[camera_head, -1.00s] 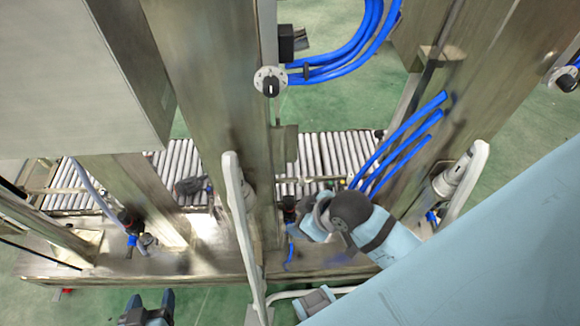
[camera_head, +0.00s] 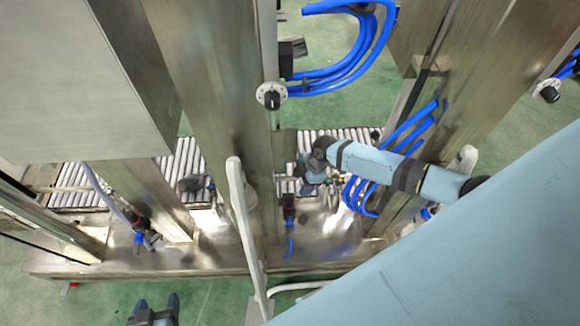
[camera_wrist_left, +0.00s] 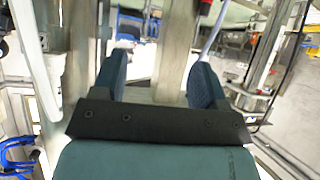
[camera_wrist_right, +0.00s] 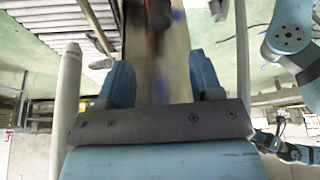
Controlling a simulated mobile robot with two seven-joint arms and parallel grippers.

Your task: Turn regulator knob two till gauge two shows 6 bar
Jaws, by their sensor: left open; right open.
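A black and red regulator (camera_head: 289,205) stands on the metal frame's lower ledge, left of my right gripper (camera_head: 311,180) in the head view. A red and black part (camera_wrist_right: 158,14) shows ahead, beyond the fingertips of my right gripper (camera_wrist_right: 161,76) in the right wrist view. A similar regulator (camera_head: 140,224) stands further left. I cannot tell which is number two; no gauge reading is legible. My right gripper is open, apart from the regulator. My left gripper (camera_head: 153,308) is open and empty at the bottom of the head view; it also shows in the left wrist view (camera_wrist_left: 160,75).
Round plates with black knobs sit on the posts, one at the centre (camera_head: 271,96) and one at the right (camera_head: 548,91). Blue hoses (camera_head: 360,195) hang beside my right arm. A white bar (camera_head: 243,220) rises in front. A roller conveyor (camera_head: 178,165) lies behind.

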